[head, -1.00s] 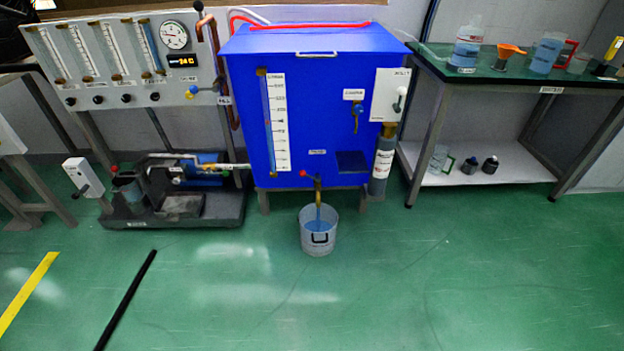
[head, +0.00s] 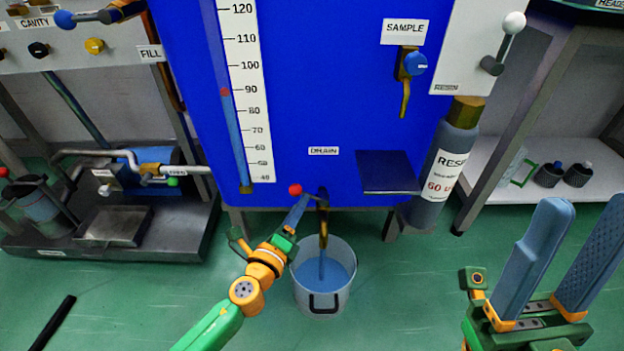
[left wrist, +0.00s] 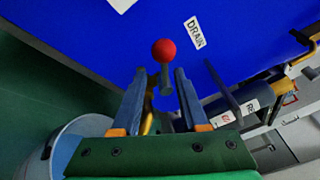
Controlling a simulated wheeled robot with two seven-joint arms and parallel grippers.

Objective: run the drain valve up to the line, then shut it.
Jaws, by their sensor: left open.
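The drain valve (head: 322,203) is low on the blue tank's front, under a DRAIN label; its lever ends in a red knob (head: 295,190) to the left. A blue stream runs from its spout into a grey bucket (head: 343,293) holding blue liquid. I cannot make out a line on the bucket. My left gripper (head: 301,203) is at the lever. In the left wrist view the red knob (left wrist: 163,50) shows just beyond the open fingertips, its dark stem between them; contact is unclear. My right gripper (head: 585,200) is open and empty at the right.
The tank's sight gauge (head: 240,95) carries a scale and a red mark near 90. A SAMPLE tap (head: 412,65), a dark blue ledge (head: 388,172) and a grey resin cylinder (head: 440,165) are to the right. A pump unit (head: 120,205) stands left.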

